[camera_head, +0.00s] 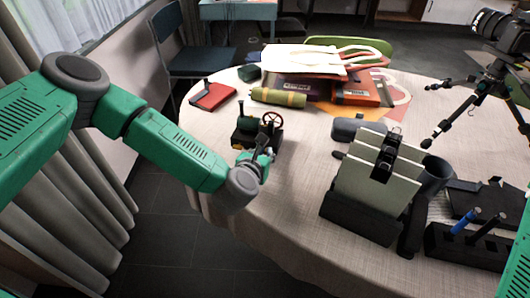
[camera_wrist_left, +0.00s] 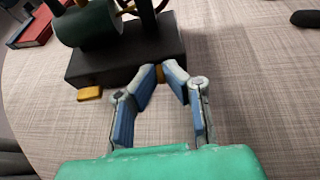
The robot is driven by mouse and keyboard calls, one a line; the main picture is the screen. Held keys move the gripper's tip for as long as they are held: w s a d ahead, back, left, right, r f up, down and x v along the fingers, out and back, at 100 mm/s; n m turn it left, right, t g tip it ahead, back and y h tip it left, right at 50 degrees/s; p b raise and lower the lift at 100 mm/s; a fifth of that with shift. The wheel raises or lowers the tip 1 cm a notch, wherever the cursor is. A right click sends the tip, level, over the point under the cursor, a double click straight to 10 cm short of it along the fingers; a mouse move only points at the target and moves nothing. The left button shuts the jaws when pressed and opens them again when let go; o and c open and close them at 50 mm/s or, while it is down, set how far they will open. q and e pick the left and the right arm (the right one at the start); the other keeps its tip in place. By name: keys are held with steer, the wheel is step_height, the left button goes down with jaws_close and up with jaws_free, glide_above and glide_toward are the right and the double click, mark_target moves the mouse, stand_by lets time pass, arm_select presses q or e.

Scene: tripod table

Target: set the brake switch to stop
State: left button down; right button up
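A small model steam engine (camera_head: 246,136) with a dark base, green boiler and red flywheel stands on the round table (camera_head: 300,215). In the left wrist view its dark base (camera_wrist_left: 120,58) fills the upper left. Two orange-yellow tabs show on its near side: one at the left (camera_wrist_left: 90,94), and one (camera_wrist_left: 160,74) between my fingertips. Neither shows a readable label, so I cannot tell which is the brake switch. My left gripper (camera_wrist_left: 161,72) is at the engine's near side, fingertips close together around the second tab. Whether they press on it is unclear. My right gripper is out of view.
A red book (camera_head: 212,96), a green bottle-like cylinder (camera_head: 278,97) and a pile of bags and books (camera_head: 320,68) lie behind the engine. A dark rack with pale panels (camera_head: 372,180) stands to the right, near a tripod (camera_head: 470,95). The cloth in front of the engine is clear.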

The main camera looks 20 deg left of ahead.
arm_select(q)
steer(key=shift+s+a+f, duration=0.1)
steer(key=shift+a+f, duration=0.05)
steer(key=shift+a, duration=0.9)
steer(key=shift+d, duration=0.15)
steer(key=c, duration=1.7)
jaws_free()
steer(key=shift+a, duration=0.2)
steer(key=shift+c, duration=0.2)
steer(key=shift+o, duration=0.3)
steer(key=shift+a, duration=0.35)
steer(key=shift+s+d, duration=0.15)
steer(key=shift+s, duration=0.1)
steer(key=v, duration=1.1)
steer(key=shift+a, duration=0.3)
steer(key=shift+s+d, duration=0.1)
steer(key=shift+s, duration=0.05)
steer(key=shift+d, duration=0.1)
